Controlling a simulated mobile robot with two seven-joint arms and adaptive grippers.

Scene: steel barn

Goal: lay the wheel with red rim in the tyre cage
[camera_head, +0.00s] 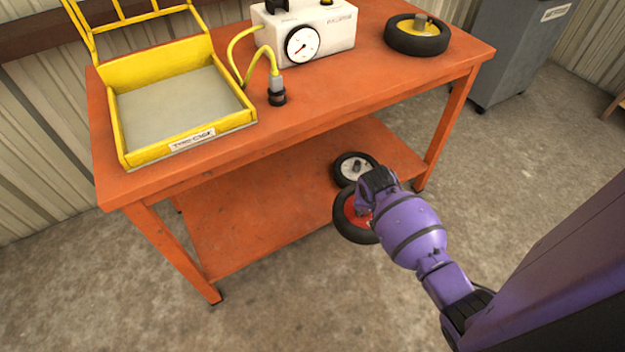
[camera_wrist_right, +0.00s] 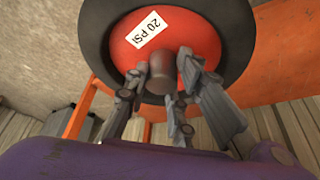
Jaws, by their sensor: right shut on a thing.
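The wheel with red rim (camera_head: 348,212) has a black tyre and is at the front edge of the bench's lower shelf in the head view. My right gripper (camera_head: 366,200) is shut on its brown hub. The wrist view shows the fingers (camera_wrist_right: 175,92) around the hub and a "20 PSi" label on the red rim (camera_wrist_right: 195,45). I cannot tell if the tyre touches the shelf. The tyre cage (camera_head: 119,130) is a yellow, grey-floored tray at the left of the bench top, empty, its barred lid raised behind. My left gripper is out of view.
A white-rimmed wheel (camera_head: 346,170) lies on the lower shelf (camera_head: 240,225) just behind the held one. On the orange bench top (camera_head: 330,85) are a pump with a gauge (camera_head: 335,30), its hose and black nozzle (camera_head: 277,97), and a yellow-rimmed wheel (camera_head: 417,44).

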